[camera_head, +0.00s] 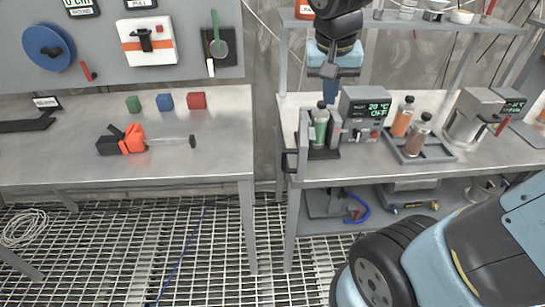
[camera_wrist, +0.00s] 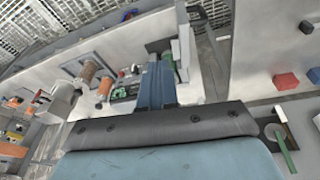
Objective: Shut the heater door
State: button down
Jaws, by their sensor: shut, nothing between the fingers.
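The heater (camera_head: 364,112) is a grey box on the right bench, its display reading 20 °C and OFF. A green vial (camera_head: 320,124) stands upright in the bay at its left. The heater door (camera_head: 303,143) appears to be the upright grey panel left of the vial, standing open, with a dark handle at its front. My gripper (camera_head: 330,99) points down with blue fingers together and empty, just above and behind the vial. In the wrist view the fingers (camera_wrist: 156,68) hide part of the heater; the green vial (camera_wrist: 168,67) shows beside them. Contact with the door cannot be seen.
A tray (camera_head: 442,154) with two bottles stands right of the heater, and a grey machine (camera_head: 473,115) is beyond it. A shelf frame rises behind. The left bench (camera_head: 205,160) holds coloured cubes and an orange tool. A gap separates the benches.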

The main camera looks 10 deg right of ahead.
aim_at(298, 150)
jog(key=w+a+f+m+h, duration=0.2)
jog(key=w+a+f+h, duration=0.15)
jog(key=a+f, duration=0.55)
jog(key=w+a+f+m+h, duration=0.15)
jog(key=w+a+f, duration=0.25)
jog(key=a+f, duration=0.5)
jog(key=d+f, duration=0.6)
jog(key=d, duration=0.1)
jog(key=shift+w+f+h, duration=0.15)
jog(key=shift+h, duration=0.25)
